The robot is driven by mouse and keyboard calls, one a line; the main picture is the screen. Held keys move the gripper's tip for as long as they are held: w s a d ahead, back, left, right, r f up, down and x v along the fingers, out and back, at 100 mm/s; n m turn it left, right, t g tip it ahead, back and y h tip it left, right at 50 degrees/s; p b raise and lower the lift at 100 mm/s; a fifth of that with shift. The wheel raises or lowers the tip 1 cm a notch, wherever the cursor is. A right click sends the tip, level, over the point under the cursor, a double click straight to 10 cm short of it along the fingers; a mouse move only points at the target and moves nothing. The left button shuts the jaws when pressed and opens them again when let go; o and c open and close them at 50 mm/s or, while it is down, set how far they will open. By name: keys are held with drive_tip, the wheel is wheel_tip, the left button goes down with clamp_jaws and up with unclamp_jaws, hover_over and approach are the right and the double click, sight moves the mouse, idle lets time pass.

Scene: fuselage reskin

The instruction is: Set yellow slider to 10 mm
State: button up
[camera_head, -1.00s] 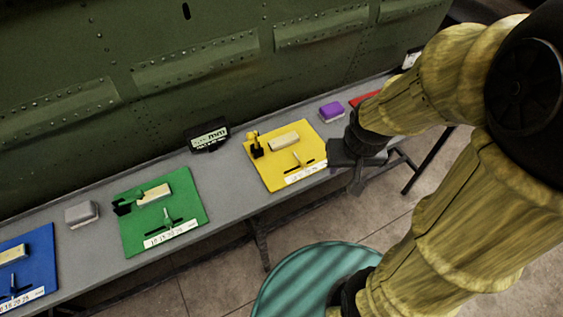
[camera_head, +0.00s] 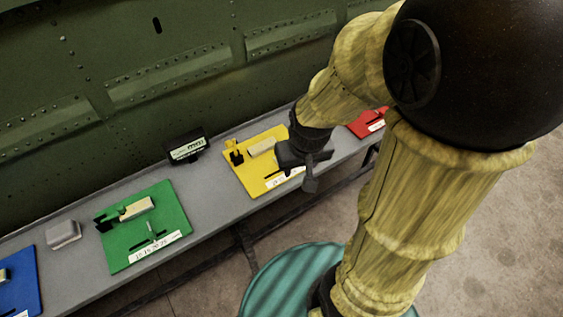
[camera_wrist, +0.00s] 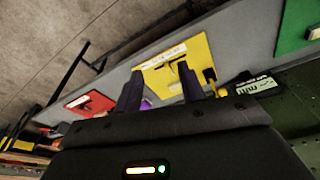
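The yellow board (camera_head: 240,178) lies on the grey bench, with a beige block (camera_head: 262,147), a small black and yellow fitting (camera_head: 234,153) and a white scale strip along its front edge. My gripper (camera_head: 307,172) is over the board's right front part and hides that part, including most of the slot and the slider handle. In the wrist view the yellow board (camera_wrist: 155,76) shows beyond my gripper (camera_wrist: 160,84), whose two dark fingers are spread apart with nothing held. The slider's scale position is too small to read.
A black display marked mm (camera_head: 187,147) stands at the bench's back; its number is illegible. The green board (camera_head: 120,255), a grey block (camera_head: 63,233) and a blue board are to the left. A red board (camera_head: 362,127) is to the right. The green fuselage wall rises behind.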

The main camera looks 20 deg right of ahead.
drive_tip(key=w+n+g+p, duration=0.1)
drive_tip(key=w+n+g, duration=0.1)
drive_tip(key=w, duration=1.2)
drive_tip(key=shift+w+n+g, duration=0.25)
drive_tip(key=shift+n+g, duration=0.05)
drive_tip(key=shift+n, duration=0.4)
drive_tip(key=shift+a+f, duration=0.1)
wheel_tip(320, 180, down, 17)
drive_tip(key=shift+f+p, duration=0.1)
drive_tip(key=shift+p, duration=1.1)
clamp_jaws()
